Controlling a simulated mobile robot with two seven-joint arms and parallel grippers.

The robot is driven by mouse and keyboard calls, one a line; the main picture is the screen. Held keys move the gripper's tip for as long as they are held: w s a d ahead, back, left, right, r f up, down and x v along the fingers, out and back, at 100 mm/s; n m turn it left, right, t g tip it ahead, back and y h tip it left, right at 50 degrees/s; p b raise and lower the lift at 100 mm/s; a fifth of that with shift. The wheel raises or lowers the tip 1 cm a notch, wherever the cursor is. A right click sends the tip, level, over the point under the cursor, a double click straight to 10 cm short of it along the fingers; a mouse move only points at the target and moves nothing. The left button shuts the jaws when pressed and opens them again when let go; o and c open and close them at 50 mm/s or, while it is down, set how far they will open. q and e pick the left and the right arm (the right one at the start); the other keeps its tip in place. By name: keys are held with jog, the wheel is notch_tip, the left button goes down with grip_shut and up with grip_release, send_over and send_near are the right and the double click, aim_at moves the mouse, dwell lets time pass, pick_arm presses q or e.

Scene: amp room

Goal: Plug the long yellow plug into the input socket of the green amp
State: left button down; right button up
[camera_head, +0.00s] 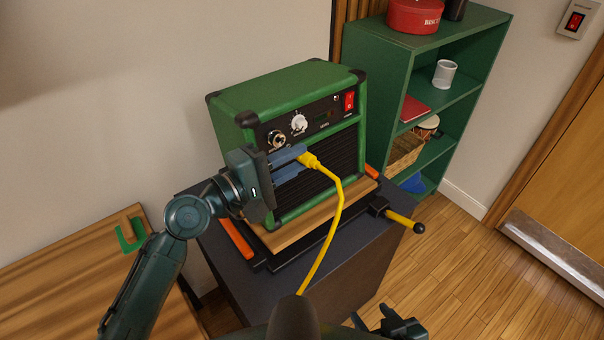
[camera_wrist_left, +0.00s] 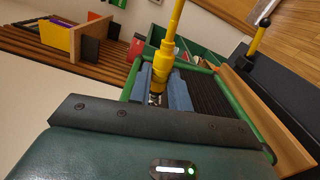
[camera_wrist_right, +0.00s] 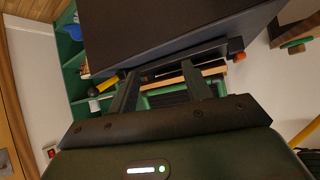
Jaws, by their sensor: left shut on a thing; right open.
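The green amp (camera_head: 285,95) stands on a wooden board on a dark cabinet. Its front panel has a round input socket (camera_head: 277,139) at the left, a white knob and a red switch. My left gripper (camera_head: 300,162) is shut on the yellow plug (camera_head: 312,162) in front of the amp's grille, below and to the right of the socket. The plug also shows between the fingers in the left wrist view (camera_wrist_left: 162,62), its tip partly hidden by them. The plug is apart from the socket. My right gripper (camera_head: 385,325) is low at the bottom edge, open and empty in the right wrist view (camera_wrist_right: 165,80).
The yellow cable (camera_head: 335,220) hangs from the plug over the cabinet's front edge (camera_head: 330,262). Orange bars and a yellow-handled lever (camera_head: 404,220) flank the board. A green shelf (camera_head: 400,75) stands at the right, a wooden table (camera_head: 70,270) at the left. Floor at right is clear.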

pick_arm(q)
jog(key=shift+w+a+f+b, duration=0.1)
jog(key=shift+w+a+b, duration=0.2)
jog(key=shift+w+a, duration=0.3)
jog(key=shift+w, duration=0.15)
jog(key=shift+w, duration=0.1)
dwell(0.3)
jog(key=shift+w+a+f, duration=0.1)
jog(key=shift+w+a, duration=0.2)
jog(key=shift+w, duration=0.05)
dwell(0.6)
dwell(0.6)
jog(key=shift+w+a+f, duration=0.1)
jog(key=shift+w+a, duration=0.1)
jog(key=shift+w, duration=0.05)
jog(key=shift+w+a+b, duration=0.15)
jog(key=shift+w+b, duration=0.05)
jog(key=shift+b, duration=0.25)
dwell(0.4)
